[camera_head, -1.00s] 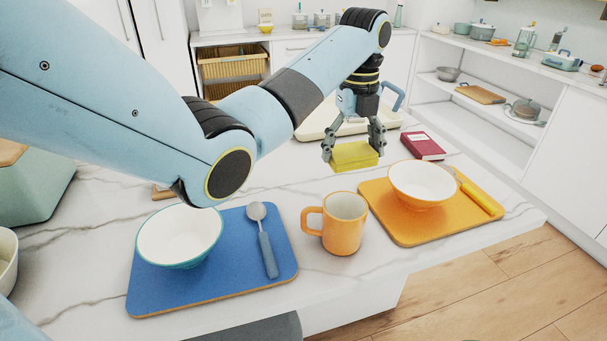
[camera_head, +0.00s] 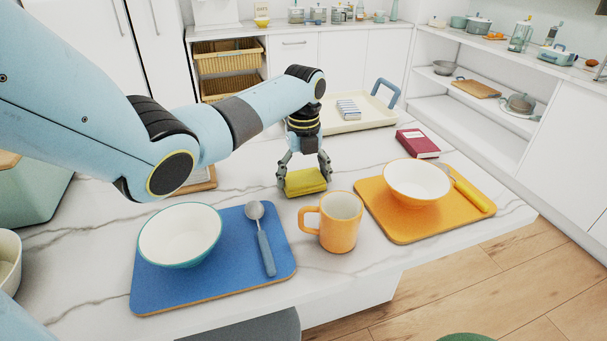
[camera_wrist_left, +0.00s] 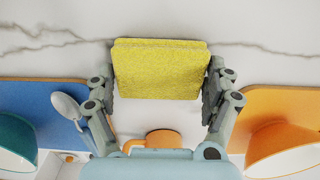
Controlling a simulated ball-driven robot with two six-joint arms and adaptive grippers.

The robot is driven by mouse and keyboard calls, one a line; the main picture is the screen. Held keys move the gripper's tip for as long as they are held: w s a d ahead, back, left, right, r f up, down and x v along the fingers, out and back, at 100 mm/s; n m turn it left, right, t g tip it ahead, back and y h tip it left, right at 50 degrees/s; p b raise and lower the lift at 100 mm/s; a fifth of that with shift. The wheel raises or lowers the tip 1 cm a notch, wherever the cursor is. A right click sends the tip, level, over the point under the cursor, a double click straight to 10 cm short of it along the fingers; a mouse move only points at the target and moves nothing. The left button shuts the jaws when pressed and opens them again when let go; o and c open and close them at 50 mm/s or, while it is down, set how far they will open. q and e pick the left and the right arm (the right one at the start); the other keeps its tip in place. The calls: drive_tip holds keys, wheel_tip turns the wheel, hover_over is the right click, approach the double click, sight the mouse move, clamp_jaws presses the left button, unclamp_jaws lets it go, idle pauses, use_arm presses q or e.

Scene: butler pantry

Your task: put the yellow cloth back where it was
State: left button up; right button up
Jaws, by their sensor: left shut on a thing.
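The yellow cloth (camera_head: 306,182) is a folded block held between the fingers of my left gripper (camera_head: 305,175). It is over the marble counter, behind the orange mug (camera_head: 341,222) and between the two mats. I cannot tell whether its underside touches the counter. In the left wrist view the cloth (camera_wrist_left: 160,70) fills the space between both fingers of the left gripper (camera_wrist_left: 160,85), with bare marble beyond it. My right gripper is not in view.
A blue mat (camera_head: 218,279) holds a white-and-teal bowl (camera_head: 180,236) and a spoon (camera_head: 263,240). An orange mat (camera_head: 400,232) holds an orange bowl (camera_head: 417,183) and a yellow-handled utensil (camera_head: 472,196). A red book (camera_head: 417,144) and a cream tray (camera_head: 355,124) lie behind. Marble around the cloth is clear.

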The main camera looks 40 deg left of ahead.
sight(304, 177)
use_arm(q)
drive_tip(key=shift+f, duration=0.1)
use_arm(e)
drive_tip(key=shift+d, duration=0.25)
use_arm(q)
drive_tip(key=o, duration=1.1)
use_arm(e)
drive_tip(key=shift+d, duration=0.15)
use_arm(q)
wheel_tip(304, 177, up, 12)
drive_tip(key=shift+r+b, duration=0.1)
drive_tip(key=shift+b, duration=0.25)
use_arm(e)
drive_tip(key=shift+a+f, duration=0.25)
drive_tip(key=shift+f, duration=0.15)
